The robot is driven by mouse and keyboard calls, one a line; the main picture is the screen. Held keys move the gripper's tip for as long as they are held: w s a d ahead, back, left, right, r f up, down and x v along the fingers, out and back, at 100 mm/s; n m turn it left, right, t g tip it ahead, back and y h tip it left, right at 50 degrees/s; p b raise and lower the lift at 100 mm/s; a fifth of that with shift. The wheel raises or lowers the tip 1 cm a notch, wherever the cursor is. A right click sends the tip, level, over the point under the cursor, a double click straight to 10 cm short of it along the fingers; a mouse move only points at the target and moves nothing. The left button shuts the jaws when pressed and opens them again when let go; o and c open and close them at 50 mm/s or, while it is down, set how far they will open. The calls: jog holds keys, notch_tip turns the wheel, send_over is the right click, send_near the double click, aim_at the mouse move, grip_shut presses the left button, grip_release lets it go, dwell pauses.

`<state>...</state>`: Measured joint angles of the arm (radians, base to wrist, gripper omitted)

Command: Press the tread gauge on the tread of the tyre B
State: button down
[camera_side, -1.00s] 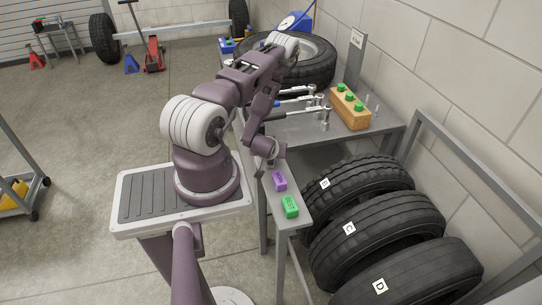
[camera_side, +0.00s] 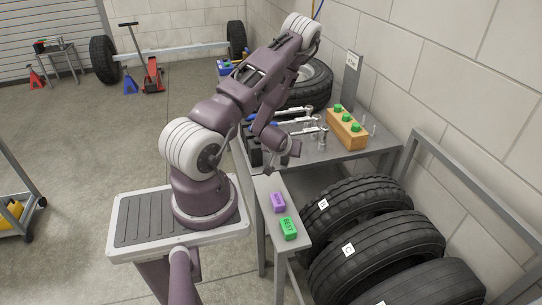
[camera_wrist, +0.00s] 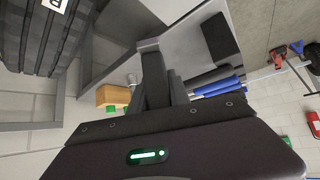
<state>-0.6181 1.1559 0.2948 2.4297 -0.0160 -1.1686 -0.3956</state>
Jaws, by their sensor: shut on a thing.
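My gripper (camera_side: 286,160) hangs above the narrow end of the grey bench, to the left of tyre B and apart from it. In the wrist view my gripper (camera_wrist: 160,75) is shut on a slim dark grey piece, which I take to be the tread gauge (camera_wrist: 149,48); its outline is hard to separate from the fingers. Tyre B (camera_side: 372,196), black with a white label, stands upright at the back of the rack row. A black treaded tyre with a partly cut-off label shows at upper left in the wrist view (camera_wrist: 35,35).
Tyres C (camera_side: 405,237) and D (camera_side: 440,285) stand in front of tyre B. A purple block (camera_side: 278,202) and a green block (camera_side: 288,228) lie on the bench end. Wrenches (camera_side: 300,135) and a wooden block with green pieces (camera_side: 347,130) occupy the bench behind. A rack rail (camera_side: 455,160) runs along the right.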

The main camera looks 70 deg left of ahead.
jog(key=w+d+f+m+t+h, duration=0.1)
jog(key=w+d+m, duration=0.1)
jog(key=w, duration=0.5)
jog(key=w+d+f+m+t+h, duration=0.1)
jog(key=w+d+m+t+h, duration=0.15)
jog(key=w, duration=0.35)
jog(key=m+h, duration=0.5)
jog(key=m, duration=0.4)
send_over(371, 184)
jog(key=shift+t, duration=0.45)
jog(key=shift+w+f, duration=0.15)
jog(key=shift+f, duration=2.55)
jog(key=shift+f, duration=0.65)
notch_tip(371, 184, up, 6)
jog(key=shift+f, duration=0.2)
jog(key=shift+r, duration=0.25)
